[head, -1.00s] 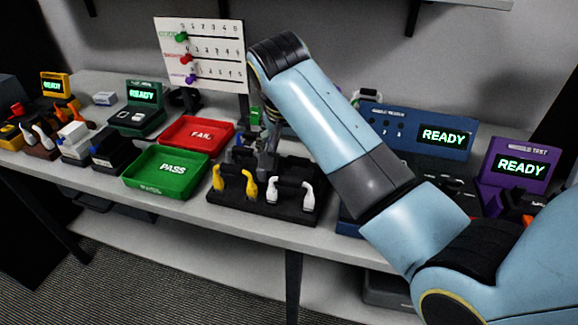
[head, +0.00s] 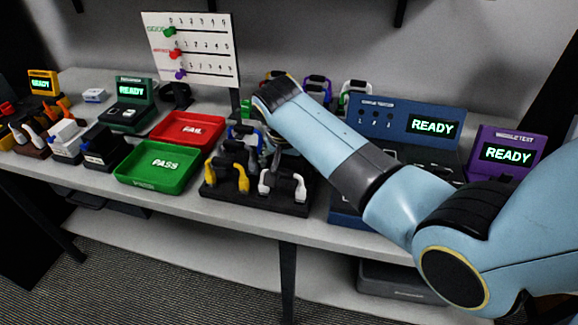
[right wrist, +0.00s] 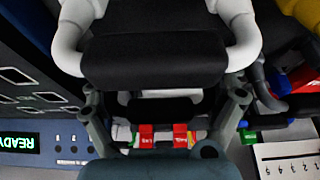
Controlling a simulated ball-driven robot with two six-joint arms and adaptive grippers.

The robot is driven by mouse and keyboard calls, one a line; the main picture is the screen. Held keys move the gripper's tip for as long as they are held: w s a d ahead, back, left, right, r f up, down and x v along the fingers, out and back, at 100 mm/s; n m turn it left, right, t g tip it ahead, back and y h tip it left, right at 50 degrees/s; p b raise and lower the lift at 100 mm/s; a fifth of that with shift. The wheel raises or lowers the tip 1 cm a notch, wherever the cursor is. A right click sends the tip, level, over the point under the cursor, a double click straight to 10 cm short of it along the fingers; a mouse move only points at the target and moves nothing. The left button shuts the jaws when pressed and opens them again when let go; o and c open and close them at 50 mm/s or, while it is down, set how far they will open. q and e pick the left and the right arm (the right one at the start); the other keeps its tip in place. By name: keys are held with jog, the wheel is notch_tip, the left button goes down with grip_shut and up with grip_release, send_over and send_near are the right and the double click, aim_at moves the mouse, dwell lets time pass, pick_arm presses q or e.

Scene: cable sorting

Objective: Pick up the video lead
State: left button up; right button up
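The leads are black bundles with coloured plug ends; I cannot tell by name which is the video lead. On the black rack (head: 212,200), a yellow-ended lead (head: 240,183) stands front left, a white-ended lead (head: 268,184) front right, and a blue-ended lead (head: 238,133) behind. My right gripper (right wrist: 165,98) is over the rack, hidden by its arm in the head view. In the right wrist view its grey fingers are spread, with a black bundle visible between them and no clear grip. A large white-ended lead (right wrist: 155,60) fills the top. My left gripper is not visible.
A green PASS tray (head: 157,182) and a red FAIL tray (head: 187,129) lie left of the rack. A blue test station (head: 400,125) and a purple one (head: 505,155) stand right. More leads (head: 316,86) stand behind. A peg board (head: 190,45) stands at the back.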

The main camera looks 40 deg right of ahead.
jog(key=shift+c, duration=1.2)
jog(key=c, duration=0.4)
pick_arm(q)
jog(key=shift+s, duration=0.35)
pick_arm(e)
jog(key=shift+c, duration=0.2)
jog(key=shift+r, duration=0.5)
notch_tip(320, 180, up, 3)
jog(key=shift+w+f, duration=0.1)
jog(key=shift+f, duration=0.05)
pick_arm(q)
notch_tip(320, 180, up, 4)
jog(key=p, duration=0.4)
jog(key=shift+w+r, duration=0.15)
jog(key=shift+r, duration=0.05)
pick_arm(e)
jog(key=s+d+r, duration=0.7)
jog(key=d+r, duration=0.2)
jog(key=r, duration=0.1)
jog(key=shift+s+r, duration=0.15)
jog(key=shift+s, duration=0.2)
